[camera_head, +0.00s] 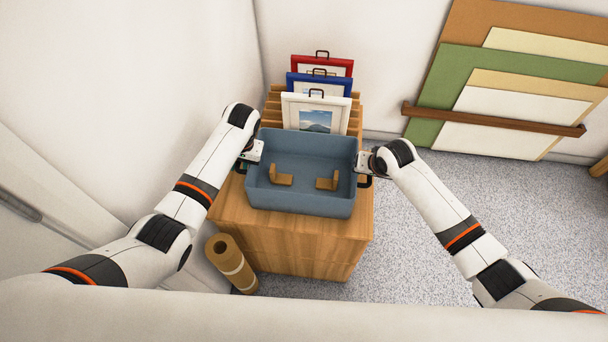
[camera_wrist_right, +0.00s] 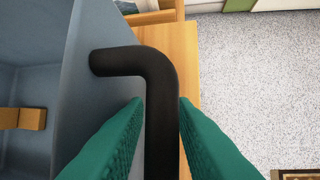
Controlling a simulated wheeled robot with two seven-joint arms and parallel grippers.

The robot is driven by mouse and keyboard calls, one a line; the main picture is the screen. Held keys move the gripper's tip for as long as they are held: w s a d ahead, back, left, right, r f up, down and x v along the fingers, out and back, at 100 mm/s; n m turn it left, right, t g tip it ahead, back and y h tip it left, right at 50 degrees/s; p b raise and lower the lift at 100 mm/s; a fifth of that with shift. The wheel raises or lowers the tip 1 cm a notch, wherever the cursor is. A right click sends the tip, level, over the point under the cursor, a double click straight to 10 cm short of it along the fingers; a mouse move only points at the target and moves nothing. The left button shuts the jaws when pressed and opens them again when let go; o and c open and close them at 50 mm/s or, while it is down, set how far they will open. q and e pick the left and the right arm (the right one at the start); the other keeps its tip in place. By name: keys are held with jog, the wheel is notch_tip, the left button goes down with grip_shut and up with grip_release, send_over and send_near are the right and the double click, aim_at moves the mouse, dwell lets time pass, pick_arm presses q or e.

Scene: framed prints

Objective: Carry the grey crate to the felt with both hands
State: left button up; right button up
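The blue-grey crate (camera_head: 300,200) sits level on a wooden cabinet, with two small brown corner blocks (camera_head: 281,177) (camera_head: 327,181) inside. My left gripper (camera_head: 246,163) is at its left side; its fingers and that handle are mostly hidden, so I cannot tell its grip. My right gripper (camera_head: 366,167) is at its right side. In the right wrist view, its green fingers (camera_wrist_right: 160,125) lie close along both sides of the crate's black handle (camera_wrist_right: 160,85), apparently shut on it. I see no surface that is clearly the felt.
The wooden cabinet (camera_head: 290,245) stands beneath the crate. Framed prints with red, blue and white (camera_head: 315,113) frames stand in a rack behind it. A brown roll (camera_head: 231,264) leans at the front left. Large boards (camera_head: 500,85) rest against the back wall.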

pick_arm(q)
jog(key=shift+c, duration=0.5)
pick_arm(e)
jog(key=shift+c, duration=0.5)
pick_arm(q)
grip_shut()
pick_arm(e)
grip_shut()
pick_arm(q)
jog(key=shift+w+r, duration=0.1)
jog(key=shift+r, duration=0.1)
pick_arm(e)
jog(key=shift+r, duration=0.2)
